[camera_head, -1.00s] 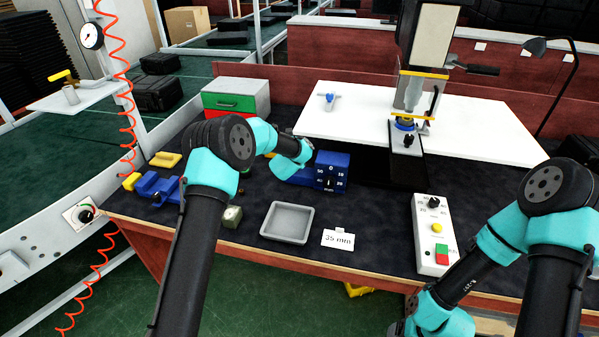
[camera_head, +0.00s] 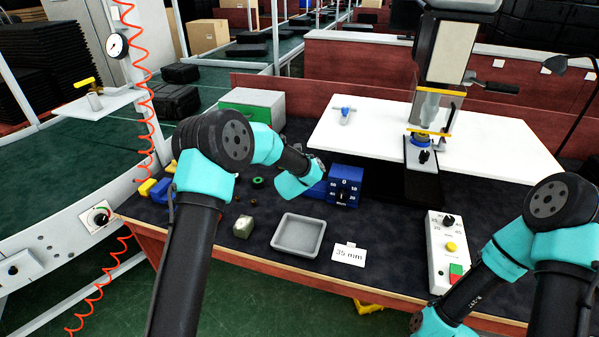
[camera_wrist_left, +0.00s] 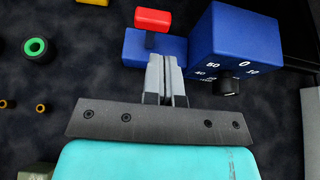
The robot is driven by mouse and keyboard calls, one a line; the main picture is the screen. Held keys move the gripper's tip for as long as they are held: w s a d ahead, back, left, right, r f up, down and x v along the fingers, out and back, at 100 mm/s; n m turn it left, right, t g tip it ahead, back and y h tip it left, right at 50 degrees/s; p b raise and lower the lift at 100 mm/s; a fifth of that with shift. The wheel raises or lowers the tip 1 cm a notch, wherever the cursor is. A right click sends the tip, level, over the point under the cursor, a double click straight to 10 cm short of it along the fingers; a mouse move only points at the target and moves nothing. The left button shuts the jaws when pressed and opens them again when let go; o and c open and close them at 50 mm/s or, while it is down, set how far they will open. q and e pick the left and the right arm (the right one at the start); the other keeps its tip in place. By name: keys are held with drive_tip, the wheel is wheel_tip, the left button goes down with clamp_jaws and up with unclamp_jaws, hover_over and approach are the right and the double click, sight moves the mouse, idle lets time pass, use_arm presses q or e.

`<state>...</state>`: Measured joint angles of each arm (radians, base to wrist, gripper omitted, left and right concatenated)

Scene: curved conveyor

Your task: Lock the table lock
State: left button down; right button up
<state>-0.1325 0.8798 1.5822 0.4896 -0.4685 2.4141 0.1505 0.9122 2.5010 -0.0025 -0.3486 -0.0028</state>
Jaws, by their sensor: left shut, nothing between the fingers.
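A blue box with a numbered dial (camera_head: 345,185) stands on the dark mat; in the left wrist view the blue box (camera_wrist_left: 235,45) joins a low blue base (camera_wrist_left: 150,45) carrying a red handle (camera_wrist_left: 153,19). I cannot tell for certain which part is the table lock. My left gripper (camera_wrist_left: 166,62) is shut and empty, its fingertips at the near edge of the blue base, below the red handle in the picture; whether they touch is unclear. In the head view my left wrist (camera_head: 298,182) hides the fingers and the red handle.
A grey tray (camera_head: 299,235), a "35 mm" card (camera_head: 349,254) and a control box (camera_head: 446,252) lie in front. A press-like machine (camera_head: 447,50) stands behind with a white table (camera_head: 490,140). A green ring (camera_wrist_left: 35,47) lies to the left.

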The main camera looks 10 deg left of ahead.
use_arm(q)
drive_tip(key=s+r, duration=0.4)
drive_tip(key=shift+s+a+r, duration=0.1)
drive_tip(key=shift+a, duration=0.05)
